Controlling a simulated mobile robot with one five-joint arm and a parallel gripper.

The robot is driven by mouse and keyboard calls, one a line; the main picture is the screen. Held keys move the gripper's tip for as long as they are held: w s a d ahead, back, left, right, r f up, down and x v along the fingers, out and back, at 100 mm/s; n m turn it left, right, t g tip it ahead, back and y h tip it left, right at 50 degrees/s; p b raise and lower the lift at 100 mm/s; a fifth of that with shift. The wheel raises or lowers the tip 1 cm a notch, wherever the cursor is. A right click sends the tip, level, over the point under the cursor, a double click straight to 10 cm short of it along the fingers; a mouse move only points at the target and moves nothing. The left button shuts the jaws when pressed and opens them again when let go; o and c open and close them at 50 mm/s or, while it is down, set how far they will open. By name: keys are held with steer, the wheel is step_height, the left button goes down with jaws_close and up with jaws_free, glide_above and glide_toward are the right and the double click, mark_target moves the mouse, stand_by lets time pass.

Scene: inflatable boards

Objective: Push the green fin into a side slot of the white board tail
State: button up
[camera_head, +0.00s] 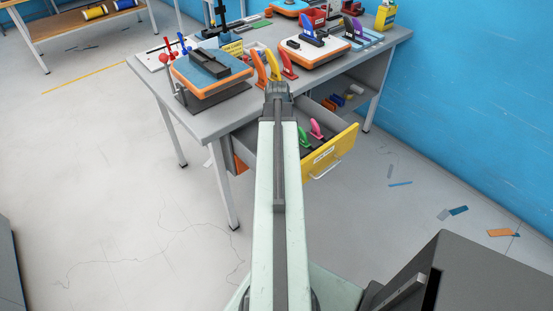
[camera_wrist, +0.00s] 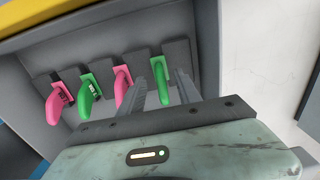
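The white board tail (camera_head: 318,54) with an orange edge lies on the table and carries an upright blue fin (camera_head: 313,37). In the wrist view, a green fin (camera_wrist: 163,88) stands in a dark holder in the drawer, between the fingers of my gripper (camera_wrist: 168,78). The fingers look apart, with a gap to the fin's right. A second green fin (camera_wrist: 88,100) stands further left between two pink fins (camera_wrist: 56,105) (camera_wrist: 122,88). In the head view, one green fin (camera_head: 304,138) shows in the drawer, and my arm hides part of the row.
The open drawer (camera_head: 340,147) has a yellow front and grey walls close around my gripper. On the table (camera_head: 215,120) are a blue-and-orange board tail (camera_head: 208,72), orange and red fins (camera_head: 273,67) and a rack with a purple fin (camera_head: 357,27). A blue wall stands at right.

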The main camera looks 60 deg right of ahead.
step_height(320, 180, down, 5)
steer(key=b, duration=0.3)
steer(key=shift+w+d+r+b, duration=0.1)
steer(key=shift+r+b, duration=0.1)
steer(key=shift+b, duration=0.1)
steer(key=shift+r, duration=0.2)
jaws_close()
step_height(320, 180, up, 10)
steer(key=p, duration=1)
steer(key=shift+r+p, duration=0.15)
steer(key=shift+p, duration=0.2)
